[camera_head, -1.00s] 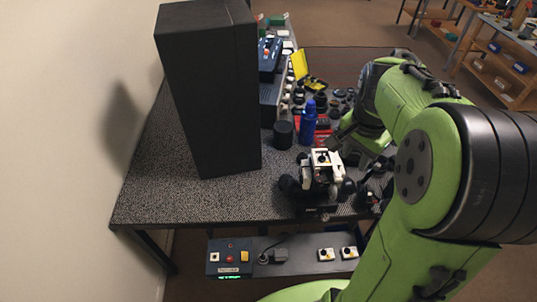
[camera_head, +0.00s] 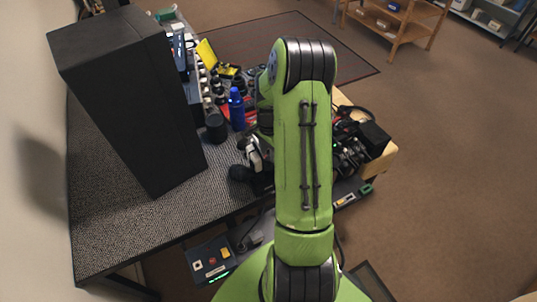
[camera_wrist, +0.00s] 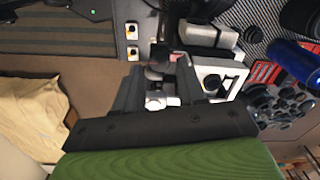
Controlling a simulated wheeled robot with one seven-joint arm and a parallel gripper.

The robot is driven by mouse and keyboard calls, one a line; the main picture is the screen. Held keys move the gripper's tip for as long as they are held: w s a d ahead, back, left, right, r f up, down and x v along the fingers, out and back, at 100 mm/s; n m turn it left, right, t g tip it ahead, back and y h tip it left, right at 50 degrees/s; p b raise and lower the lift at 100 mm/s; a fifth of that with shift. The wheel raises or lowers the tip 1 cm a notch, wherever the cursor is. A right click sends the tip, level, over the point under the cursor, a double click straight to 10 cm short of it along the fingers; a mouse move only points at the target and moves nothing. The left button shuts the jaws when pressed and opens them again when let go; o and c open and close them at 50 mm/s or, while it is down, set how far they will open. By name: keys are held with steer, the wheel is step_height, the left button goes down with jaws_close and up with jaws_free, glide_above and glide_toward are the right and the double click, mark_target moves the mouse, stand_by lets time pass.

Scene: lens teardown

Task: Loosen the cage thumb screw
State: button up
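The white and black cage assembly (camera_head: 253,157) stands near the table's front edge in the head view, partly hidden behind my arm. In the wrist view its white frame (camera_wrist: 218,74) with a round black knob shows just right of my fingers. My gripper (camera_wrist: 160,66) has its two fingers apart, pointing at the assembly. A small dark rounded part shows between or just beyond the fingertips. I cannot tell whether it is the thumb screw or whether the fingers touch it. My arm hides the gripper in the head view.
A tall black box (camera_head: 130,100) stands on the left of the table. A blue bottle (camera_head: 236,109) and black cylinder (camera_head: 215,128) stand behind the assembly. Dark lens parts crowd nearby. A control panel (camera_head: 212,261) sits on a lower shelf. Bare tabletop (camera_head: 120,232) lies front left.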

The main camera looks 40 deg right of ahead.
steer(key=shift+f, duration=1.4)
jaws_close()
steer(key=shift+n, duration=0.3)
steer(key=n+b, duration=0.2)
steer(key=n, duration=0.1)
steer(key=shift+d+f+n+b, duration=0.1)
steer(key=shift+n+b, duration=0.3)
steer(key=n+b, duration=0.2)
steer(key=n, duration=0.2)
steer(key=shift+n, duration=0.3)
steer(key=n+b, duration=0.1)
steer(key=n, duration=0.3)
steer(key=n+b, duration=0.1)
steer(key=n, duration=0.3)
steer(key=shift+n+b, duration=0.3)
steer(key=shift+n, duration=0.3)
